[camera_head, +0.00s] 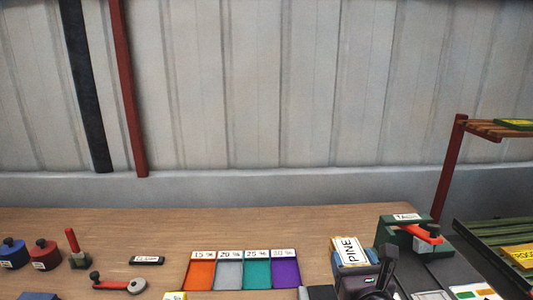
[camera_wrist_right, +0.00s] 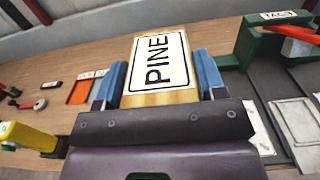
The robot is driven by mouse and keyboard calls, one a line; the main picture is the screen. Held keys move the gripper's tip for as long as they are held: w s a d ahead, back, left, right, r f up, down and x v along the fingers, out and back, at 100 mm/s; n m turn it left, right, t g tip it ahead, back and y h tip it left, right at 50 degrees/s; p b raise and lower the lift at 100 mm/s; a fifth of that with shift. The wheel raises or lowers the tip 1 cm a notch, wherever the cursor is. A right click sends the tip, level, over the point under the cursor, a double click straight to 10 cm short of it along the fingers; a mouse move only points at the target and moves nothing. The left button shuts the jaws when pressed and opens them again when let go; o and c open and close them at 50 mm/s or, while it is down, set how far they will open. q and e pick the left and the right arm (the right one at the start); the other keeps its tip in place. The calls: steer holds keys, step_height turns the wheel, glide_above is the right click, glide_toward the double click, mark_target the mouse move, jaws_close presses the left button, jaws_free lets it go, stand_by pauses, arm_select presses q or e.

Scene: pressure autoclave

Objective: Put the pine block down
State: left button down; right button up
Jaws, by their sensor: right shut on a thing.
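The pine block (camera_head: 350,250) is a light wooden block with a white label reading PINE. My right gripper (camera_head: 353,262) is shut on it, near the front right of the bench. In the right wrist view the pine block (camera_wrist_right: 158,65) sits between the two blue fingers of the gripper (camera_wrist_right: 160,82), label facing the camera. Its underside is hidden, so I cannot tell whether it touches anything below. My left gripper is not in view.
Coloured trays (camera_head: 243,271) marked with percentages lie left of the block. A green TACT device (camera_head: 398,232) with a red lever stands close on the right. A slatted rack (camera_head: 500,250) is at far right. Bare bench (camera_head: 250,222) lies behind the trays.

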mark_target(337, 239)
steer(key=s+d+f+b, duration=0.1)
steer(key=s+d+f, duration=0.1)
steer(key=s+f, duration=0.4)
steer(key=w+r, duration=0.2)
steer(key=w+a+r+p, duration=0.1)
steer(key=r, duration=0.1)
steer(key=shift+w, duration=0.35)
steer(key=w+r, duration=0.1)
steer(key=w+a+r, duration=0.1)
steer(key=w+r, duration=0.1)
steer(key=w+a+r+p, duration=0.1)
steer(key=w, duration=0.1)
steer(key=shift+r, duration=0.25)
steer(key=w, duration=0.2)
steer(key=w+a+r, duration=0.1)
steer(key=shift+p, duration=0.4)
steer(key=shift+w+d+f, duration=0.1)
steer(key=shift+w+f, duration=0.2)
steer(key=shift+f, duration=0.2)
steer(key=shift+w+f, duration=0.25)
steer(key=shift+f, duration=0.25)
steer(key=shift+d+f, duration=0.1)
steer(key=shift+f, duration=0.15)
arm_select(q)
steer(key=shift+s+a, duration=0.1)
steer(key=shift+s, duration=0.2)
